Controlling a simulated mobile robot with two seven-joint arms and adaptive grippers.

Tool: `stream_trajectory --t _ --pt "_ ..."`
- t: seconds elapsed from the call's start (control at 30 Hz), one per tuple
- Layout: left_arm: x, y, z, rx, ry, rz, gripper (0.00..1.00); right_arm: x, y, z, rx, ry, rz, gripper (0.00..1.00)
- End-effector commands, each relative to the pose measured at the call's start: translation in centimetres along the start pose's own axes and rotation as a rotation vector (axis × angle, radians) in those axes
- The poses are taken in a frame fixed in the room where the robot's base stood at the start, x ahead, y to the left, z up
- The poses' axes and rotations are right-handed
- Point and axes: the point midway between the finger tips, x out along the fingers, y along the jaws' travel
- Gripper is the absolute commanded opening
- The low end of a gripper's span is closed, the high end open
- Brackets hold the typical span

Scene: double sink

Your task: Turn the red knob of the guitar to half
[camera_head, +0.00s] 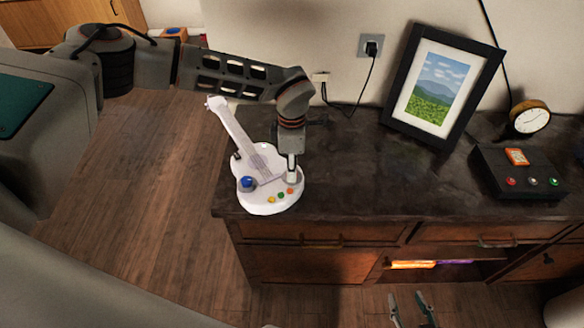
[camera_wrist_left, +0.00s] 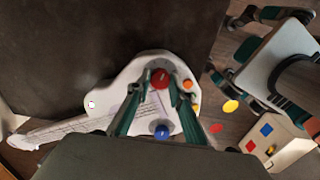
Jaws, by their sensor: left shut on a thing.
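The white toy guitar (camera_head: 265,203) lies on the dark counter, its neck pointing up-left in the head view. In the left wrist view the guitar's red knob (camera_wrist_left: 160,77) sits between the fingertips of my left gripper (camera_wrist_left: 160,86). My left gripper (camera_head: 291,177) reaches down to the guitar's right side in the head view and is shut on the red knob, which it hides there. A blue knob (camera_wrist_left: 162,132) stands apart from the fingers. My right gripper (camera_head: 411,311) shows at the bottom of the head view, fingers apart and empty.
Small coloured buttons (camera_head: 280,196) sit near the guitar's lower edge. A framed picture (camera_head: 445,85) leans against the wall. A black box with buttons (camera_head: 518,172) and a small clock (camera_head: 530,118) stand at the right. The counter right of the guitar is clear.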

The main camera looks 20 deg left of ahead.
Motion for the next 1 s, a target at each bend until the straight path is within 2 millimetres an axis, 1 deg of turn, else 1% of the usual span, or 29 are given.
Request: stream_trajectory --t 0.1,0.13,0.17,0.2,0.5,0.63,0.77,1.0 --pt "-0.1 0.0 0.0 -0.001 -0.001 0.001 0.0 0.0 0.0 0.0 0.0 0.0 0.0 0.4" --pt "-0.1 0.0 0.0 -0.001 -0.001 0.001 0.29 0.0 0.0 0.0 0.0 0.0 0.0 0.4" --pt "-0.1 0.0 0.0 -0.001 -0.001 0.001 0.37 0.0 0.0 0.0 0.0 0.0 0.0 0.4" --pt "-0.1 0.0 0.0 -0.001 -0.001 0.001 0.38 0.0 0.0 0.0 0.0 0.0 0.0 0.4" --pt "-0.1 0.0 0.0 -0.001 0.0 0.0 0.38 0.0 0.1 0.2 -0.002 -0.005 0.0 0.4" --pt "-0.8 0.0 0.0 -0.001 -0.001 0.001 0.38 0.0 0.0 0.2 -0.002 -0.005 0.0 0.4" --pt "-2.9 0.1 0.1 -0.001 -0.002 0.003 0.38 0.0 0.0 0.2 -0.001 -0.003 0.0 0.4" --pt "-7.8 0.1 0.0 -0.001 -0.002 0.003 0.38 0.0 0.0 0.1 0.0 -0.002 0.0 0.4"
